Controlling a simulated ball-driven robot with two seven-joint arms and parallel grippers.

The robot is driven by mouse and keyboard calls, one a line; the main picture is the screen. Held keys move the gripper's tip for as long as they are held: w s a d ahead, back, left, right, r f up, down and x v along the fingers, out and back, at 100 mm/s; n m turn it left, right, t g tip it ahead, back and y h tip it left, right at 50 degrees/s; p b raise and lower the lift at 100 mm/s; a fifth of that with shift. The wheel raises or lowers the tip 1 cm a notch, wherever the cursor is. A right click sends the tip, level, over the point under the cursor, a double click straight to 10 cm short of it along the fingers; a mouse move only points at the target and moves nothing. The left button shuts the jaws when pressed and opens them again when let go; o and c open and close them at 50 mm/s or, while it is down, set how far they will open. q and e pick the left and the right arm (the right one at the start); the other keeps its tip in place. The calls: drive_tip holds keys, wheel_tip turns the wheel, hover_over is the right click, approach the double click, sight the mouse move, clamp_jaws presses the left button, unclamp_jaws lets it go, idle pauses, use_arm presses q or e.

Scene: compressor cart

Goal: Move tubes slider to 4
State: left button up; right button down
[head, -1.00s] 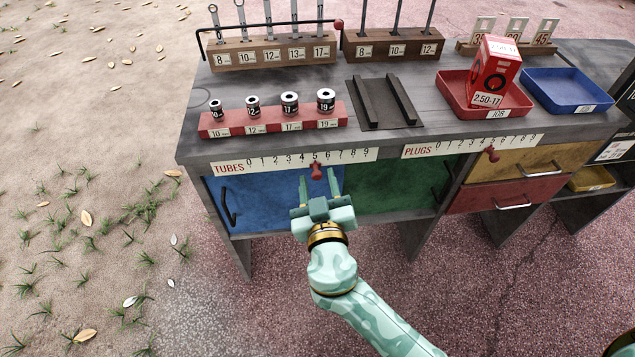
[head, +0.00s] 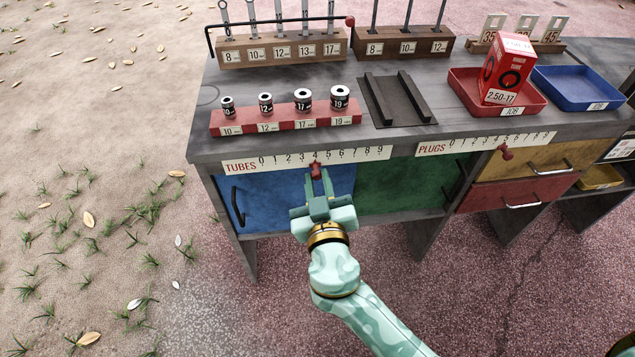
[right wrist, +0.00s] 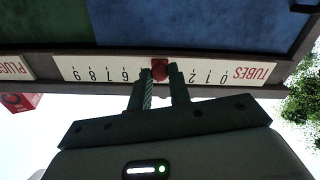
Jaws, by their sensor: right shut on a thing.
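The red tubes slider knob (head: 317,170) sits at about the 4 mark, just under the white TUBES scale (head: 252,166) on the cart's front edge. It also shows in the right wrist view (right wrist: 160,68), where the scale is upside down and the knob covers the digits near 4. My right gripper (head: 318,178) is shut on the knob from the front, one finger on each side. In the right wrist view its two fingers (right wrist: 160,88) flank the knob. My left gripper is not in view.
The PLUGS scale (head: 430,149) with its own red knob (head: 505,152) is to the right. Below the TUBES scale are a blue front (head: 270,200) with a black handle and a green front (head: 395,188). A red socket rack (head: 285,124) stands on the cart top.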

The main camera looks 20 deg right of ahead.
drive_tip(key=c, duration=1.3)
unclamp_jaws()
drive_tip(key=shift+s, duration=0.2)
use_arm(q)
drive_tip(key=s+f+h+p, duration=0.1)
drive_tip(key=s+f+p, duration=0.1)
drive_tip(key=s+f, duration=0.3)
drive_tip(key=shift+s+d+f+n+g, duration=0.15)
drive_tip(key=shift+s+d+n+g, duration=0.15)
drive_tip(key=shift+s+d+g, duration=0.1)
use_arm(e)
drive_tip(key=v, duration=1.6)
